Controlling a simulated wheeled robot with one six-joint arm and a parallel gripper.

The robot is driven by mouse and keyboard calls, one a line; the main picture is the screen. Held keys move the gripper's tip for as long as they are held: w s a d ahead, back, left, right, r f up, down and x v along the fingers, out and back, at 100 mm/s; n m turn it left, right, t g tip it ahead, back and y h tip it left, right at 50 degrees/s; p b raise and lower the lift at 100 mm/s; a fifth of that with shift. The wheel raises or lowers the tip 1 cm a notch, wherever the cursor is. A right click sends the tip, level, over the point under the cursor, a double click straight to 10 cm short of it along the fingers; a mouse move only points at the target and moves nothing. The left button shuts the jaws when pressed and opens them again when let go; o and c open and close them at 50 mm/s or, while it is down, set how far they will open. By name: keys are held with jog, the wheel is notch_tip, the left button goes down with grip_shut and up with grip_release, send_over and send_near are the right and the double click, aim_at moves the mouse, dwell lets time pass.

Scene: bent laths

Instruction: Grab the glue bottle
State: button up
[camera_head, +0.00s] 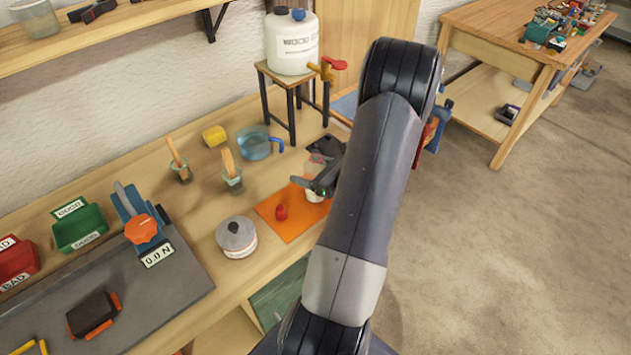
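My gripper (322,184) is at the right end of the bench, over the orange mat (287,224), and my own arm hides much of it. A small pale bottle-like object (314,196) shows just below the dark gripper parts, at the mat's edge; it may be the glue bottle. I cannot tell whether the gripper touches it or how far its fingers are apart. A small red piece (281,212) lies on the mat to the left.
A large white labelled container (292,45) with a tap stands on a small dark-legged stand. Open floor lies right.

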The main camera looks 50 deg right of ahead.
jog(key=c, duration=1.1)
jog(key=shift+o, duration=0.2)
jog(key=shift+r, duration=0.15)
